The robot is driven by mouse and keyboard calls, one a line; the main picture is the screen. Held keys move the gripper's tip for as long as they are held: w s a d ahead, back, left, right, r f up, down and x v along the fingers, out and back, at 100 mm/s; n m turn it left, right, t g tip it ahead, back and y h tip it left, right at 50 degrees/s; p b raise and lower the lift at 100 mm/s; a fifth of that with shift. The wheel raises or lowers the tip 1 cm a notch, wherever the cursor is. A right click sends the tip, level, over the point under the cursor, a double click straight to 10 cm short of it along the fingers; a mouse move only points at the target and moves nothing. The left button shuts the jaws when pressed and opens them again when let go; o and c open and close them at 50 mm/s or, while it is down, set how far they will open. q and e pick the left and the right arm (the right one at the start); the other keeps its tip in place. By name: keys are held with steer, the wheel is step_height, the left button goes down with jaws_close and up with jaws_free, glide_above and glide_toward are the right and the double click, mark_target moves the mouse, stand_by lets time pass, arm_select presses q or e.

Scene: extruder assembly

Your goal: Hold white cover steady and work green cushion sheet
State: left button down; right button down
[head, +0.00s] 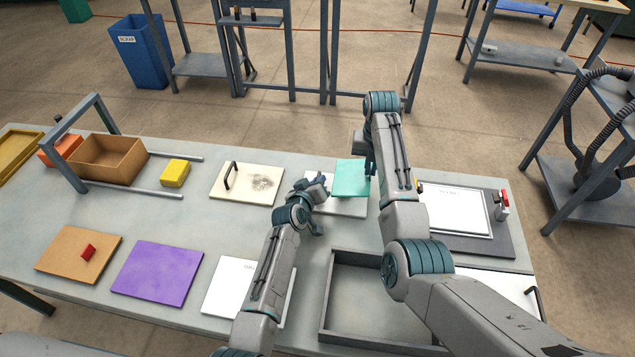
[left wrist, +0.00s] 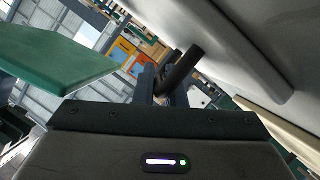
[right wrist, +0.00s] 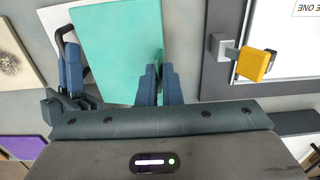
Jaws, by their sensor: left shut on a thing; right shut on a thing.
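The white cover (head: 345,208) lies on the table, partly under the green cushion sheet (head: 350,178). A strip of the cover shows in the right wrist view (right wrist: 52,17). My left gripper (head: 320,185) is shut on the cover's dark handle (left wrist: 182,68). My right gripper (right wrist: 158,85) is shut on the right edge of the green sheet, which also shows in the right wrist view (right wrist: 110,50). The sheet appears raised beside my left gripper in the left wrist view (left wrist: 50,58). My right arm hides part of this area in the head view.
A framed white panel (head: 455,210) with a yellow latch (right wrist: 255,64) is to the right. An open grey tray (head: 325,300) is in front. A cream board with a handle (head: 245,183), a purple sheet (head: 157,272) and a brown board (head: 75,255) lie left.

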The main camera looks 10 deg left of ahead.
arm_select(q)
steer(key=shift+s+f, duration=0.1)
steer(key=c, duration=1.4)
jaws_free()
